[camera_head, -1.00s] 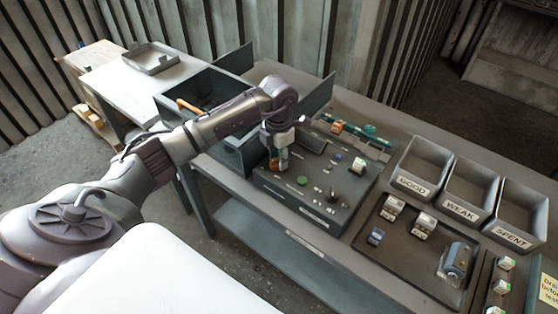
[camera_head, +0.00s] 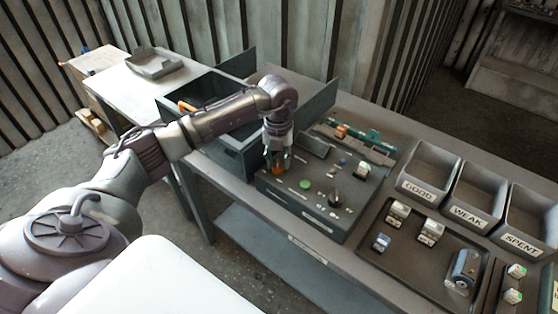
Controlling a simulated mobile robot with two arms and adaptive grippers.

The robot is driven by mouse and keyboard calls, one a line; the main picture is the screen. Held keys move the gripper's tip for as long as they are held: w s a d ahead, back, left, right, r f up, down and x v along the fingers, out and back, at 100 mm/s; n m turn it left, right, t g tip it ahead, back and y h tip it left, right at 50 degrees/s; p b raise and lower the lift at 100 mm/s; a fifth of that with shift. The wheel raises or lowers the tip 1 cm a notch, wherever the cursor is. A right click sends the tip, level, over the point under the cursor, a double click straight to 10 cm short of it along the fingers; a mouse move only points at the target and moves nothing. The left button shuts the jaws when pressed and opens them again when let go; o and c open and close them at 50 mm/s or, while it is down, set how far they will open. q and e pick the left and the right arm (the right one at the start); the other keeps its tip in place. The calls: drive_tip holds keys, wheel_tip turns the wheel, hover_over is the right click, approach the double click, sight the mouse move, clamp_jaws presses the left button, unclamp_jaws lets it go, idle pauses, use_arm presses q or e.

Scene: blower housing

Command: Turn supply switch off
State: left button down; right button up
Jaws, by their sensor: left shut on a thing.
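A dark control box (camera_head: 322,226) stands on the workbench, with a green button (camera_head: 305,184), a dark knob (camera_head: 334,197) and several small light parts on its top. My left gripper (camera_head: 277,165) points down over the box's left end. Its fingers are around a small orange-brown part (camera_head: 278,170) on the box top, which I take to be the supply switch. The fingers hide much of that part, so its setting cannot be read. My right gripper is not in view.
Bins marked GOOD (camera_head: 419,192), WEAK (camera_head: 467,213) and SPENT (camera_head: 521,243) stand at the right. A dark tray (camera_head: 400,255) holds several small blocks and a cylindrical device (camera_head: 464,268).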

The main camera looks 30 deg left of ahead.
use_arm(q)
drive_tip(key=shift+a+n, duration=0.1)
drive_tip(key=shift+n, duration=0.9)
drive_tip(key=shift+r, duration=0.1)
drive_tip(key=c, duration=0.8)
unclamp_jaws()
wheel_tip(320, 180, up, 12)
drive_tip(key=shift+f, duration=0.1)
